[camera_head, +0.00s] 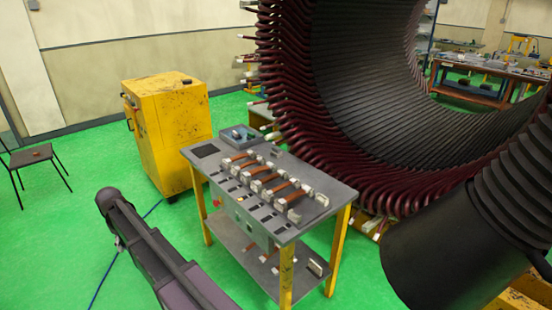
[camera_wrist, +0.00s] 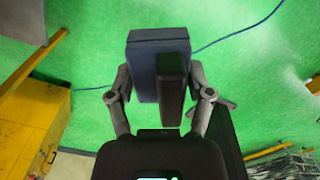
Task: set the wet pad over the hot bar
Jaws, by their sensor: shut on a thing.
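In the wrist view my gripper (camera_wrist: 163,92) is shut on a blue slab (camera_wrist: 144,70), which looks like the wet pad. A dark upright strip (camera_wrist: 173,88) lies along the slab's right half, between the fingers. The slab is held above the green floor, away from the bench. In the head view my gripper and the slab cannot be made out. Several copper-brown bars (camera_head: 293,198) lie in a row across pale blocks on the bench top (camera_head: 325,222). I cannot tell which bar is hot.
A tray (camera_head: 240,136) with blue contents sits at the bench's back left. Small dark panels and an orange patch (camera_head: 241,199) line its front. A yellow cabinet (camera_head: 170,130) stands left. The large stator (camera_head: 330,120) rises close behind. Floor at front left has a blue cable.

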